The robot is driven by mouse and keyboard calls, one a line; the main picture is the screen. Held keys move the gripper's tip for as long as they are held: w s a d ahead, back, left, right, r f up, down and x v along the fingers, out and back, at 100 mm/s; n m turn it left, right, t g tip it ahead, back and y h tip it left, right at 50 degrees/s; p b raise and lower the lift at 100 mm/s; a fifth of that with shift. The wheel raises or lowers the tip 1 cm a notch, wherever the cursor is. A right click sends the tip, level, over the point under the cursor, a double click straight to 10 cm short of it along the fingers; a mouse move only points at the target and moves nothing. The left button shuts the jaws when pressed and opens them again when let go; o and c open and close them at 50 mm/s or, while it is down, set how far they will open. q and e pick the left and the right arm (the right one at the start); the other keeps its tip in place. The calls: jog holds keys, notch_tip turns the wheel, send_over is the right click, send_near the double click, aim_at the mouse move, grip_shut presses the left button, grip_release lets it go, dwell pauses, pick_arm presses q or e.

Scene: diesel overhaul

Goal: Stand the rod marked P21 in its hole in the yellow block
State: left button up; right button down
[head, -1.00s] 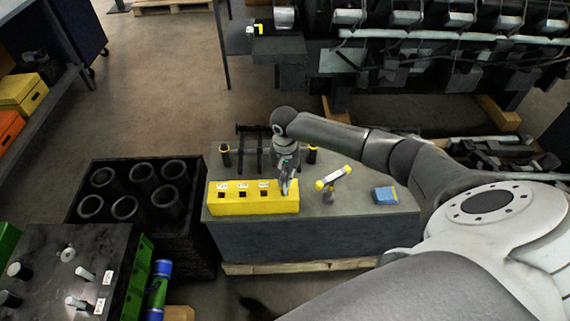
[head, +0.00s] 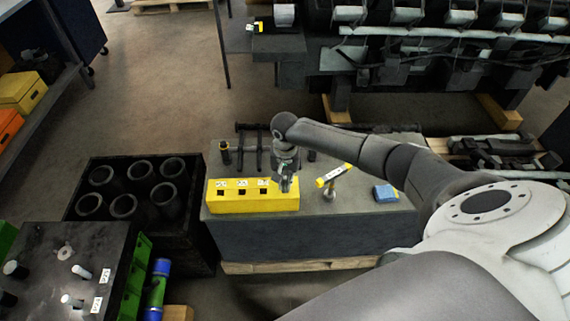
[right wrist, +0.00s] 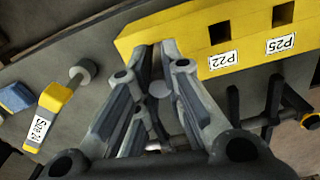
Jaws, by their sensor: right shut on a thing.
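The yellow block (head: 227,205) lies along the front left of the grey bench, with square holes and white labels on its top. In the right wrist view the block (right wrist: 200,30) shows holes labelled P22 (right wrist: 222,60) and P25 (right wrist: 281,44). My right gripper (head: 287,187) is over the block's right end and hides the top there. In the right wrist view its fingers (right wrist: 158,65) are shut on a grey rod, whose round end (right wrist: 159,90) shows between them. The rod's marking and lower end are hidden, so I cannot tell whether it is in a hole. My left gripper is not in view.
A yellow-ended tool with a label (head: 334,176) and a blue block (head: 386,193) lie on the bench to the right. Dark upright parts (head: 225,152) stand behind the block. A black crate of cylinders (head: 100,229) stands left of the bench.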

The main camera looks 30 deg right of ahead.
jog(key=c, duration=1.5)
grip_release()
jog(key=shift+o, duration=0.2)
notch_tip(320, 180, up, 12)
